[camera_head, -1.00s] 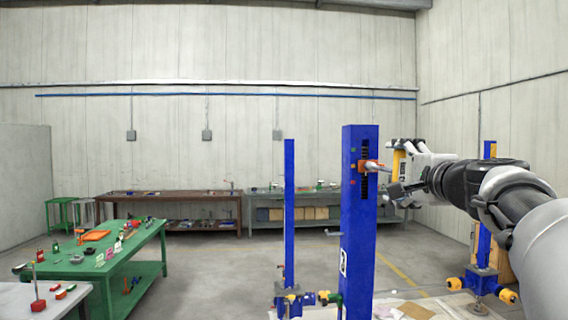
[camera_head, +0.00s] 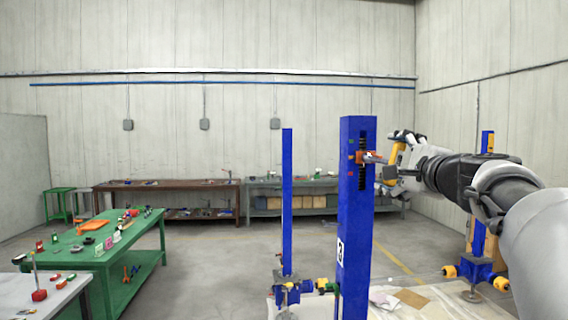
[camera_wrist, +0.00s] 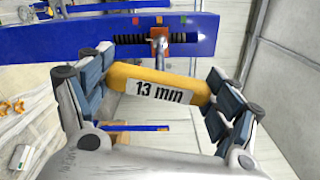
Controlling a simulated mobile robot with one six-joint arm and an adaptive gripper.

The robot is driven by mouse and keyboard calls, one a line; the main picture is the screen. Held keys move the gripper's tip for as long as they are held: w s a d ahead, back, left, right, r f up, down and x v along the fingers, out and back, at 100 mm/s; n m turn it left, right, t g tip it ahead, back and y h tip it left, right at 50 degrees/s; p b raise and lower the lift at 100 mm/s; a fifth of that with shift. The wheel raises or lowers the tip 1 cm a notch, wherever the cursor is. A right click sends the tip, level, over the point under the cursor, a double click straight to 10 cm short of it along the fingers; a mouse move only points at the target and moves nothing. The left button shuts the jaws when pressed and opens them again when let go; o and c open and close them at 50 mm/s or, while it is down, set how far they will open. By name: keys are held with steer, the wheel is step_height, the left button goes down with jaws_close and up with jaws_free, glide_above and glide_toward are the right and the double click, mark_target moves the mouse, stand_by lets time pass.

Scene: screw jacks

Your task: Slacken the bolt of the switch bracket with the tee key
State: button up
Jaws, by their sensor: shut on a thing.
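My gripper (camera_wrist: 160,95) is shut on the yellow handle of the tee key (camera_wrist: 183,85), which is marked "13 mm". The handle lies across between the finger pads, and it also shows in the head view (camera_head: 397,153). The key's metal shank reaches from the handle to the blue jack column (camera_wrist: 90,38). Its tip meets the orange switch bracket (camera_head: 366,157) by the column's slot. The bolt head is hidden by the key, and I cannot tell how fully the key sits on it.
The blue column (camera_head: 355,220) stands close to my gripper. A second blue column (camera_head: 287,200) stands to its left, and another (camera_head: 482,205) behind my arm. A green table (camera_head: 95,245) with small parts is at the left. The floor between is clear.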

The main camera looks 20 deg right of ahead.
steer(key=shift+w+d, duration=0.1)
steer(key=shift+w, duration=0.35)
stand_by(0.4)
steer(key=shift+f+n+b, duration=0.1)
steer(key=shift+n+b, duration=0.4)
steer(key=shift+b, duration=0.1)
steer(key=n+b, duration=0.2)
steer(key=n, duration=0.1)
steer(key=shift+b, duration=0.4)
steer(key=n+b, duration=0.2)
steer(key=n, duration=0.1)
steer(key=shift+b, duration=0.3)
steer(key=shift+n, duration=0.5)
steer(key=shift+s+b, duration=0.1)
steer(key=shift+b, duration=0.3)
steer(key=shift+s+b, duration=0.3)
steer(key=shift+s, duration=0.4)
